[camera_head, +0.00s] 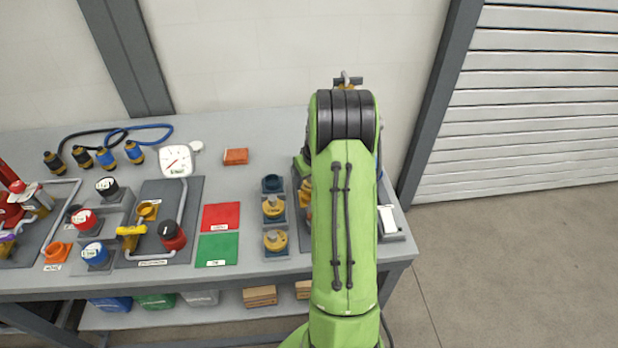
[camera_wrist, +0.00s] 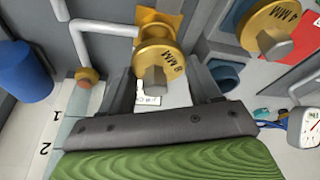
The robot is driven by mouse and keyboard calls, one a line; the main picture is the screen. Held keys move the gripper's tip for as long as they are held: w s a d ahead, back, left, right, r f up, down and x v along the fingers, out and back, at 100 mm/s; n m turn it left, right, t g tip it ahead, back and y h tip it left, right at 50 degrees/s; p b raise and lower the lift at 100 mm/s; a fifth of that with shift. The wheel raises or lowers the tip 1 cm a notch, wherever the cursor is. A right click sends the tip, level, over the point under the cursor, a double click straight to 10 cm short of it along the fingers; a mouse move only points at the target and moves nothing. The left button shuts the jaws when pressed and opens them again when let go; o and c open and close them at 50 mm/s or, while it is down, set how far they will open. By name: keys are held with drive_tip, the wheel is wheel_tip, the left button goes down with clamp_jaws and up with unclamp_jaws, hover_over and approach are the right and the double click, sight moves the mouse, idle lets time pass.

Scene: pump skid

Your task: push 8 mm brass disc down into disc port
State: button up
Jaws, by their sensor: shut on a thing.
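The 8 mm brass disc (camera_wrist: 170,52), marked "8 MM", has a grey square stem (camera_wrist: 156,79) facing the wrist camera. My gripper (camera_wrist: 157,84) is shut on this stem, with one finger on each side. Directly behind the disc in the wrist view is a yellow-orange fitting (camera_wrist: 158,17), which seems to be the disc port. The disc overlaps it, so I cannot tell whether the disc is seated or just above it. In the head view my green arm hides the gripper and the held disc.
A 4 mm brass disc (camera_wrist: 262,25) stands close by. A grey pipe (camera_wrist: 100,28) runs beside the port, and a blue cylinder (camera_wrist: 22,72) stands at left. In the head view, brass discs sit on stands (camera_head: 275,240) left of my arm, beside green (camera_head: 217,250) and red mats (camera_head: 221,216).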

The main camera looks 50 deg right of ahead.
drive_tip(key=shift+f+b, duration=1.55)
drive_tip(key=shift+f, duration=0.2)
idle(0.3)
drive_tip(key=o, duration=1.2)
drive_tip(key=shift+o, duration=0.2)
drive_tip(key=p+v, duration=0.2)
drive_tip(key=v, duration=1.3)
drive_tip(key=shift+s+r, duration=0.2)
drive_tip(key=shift+r, duration=0.15)
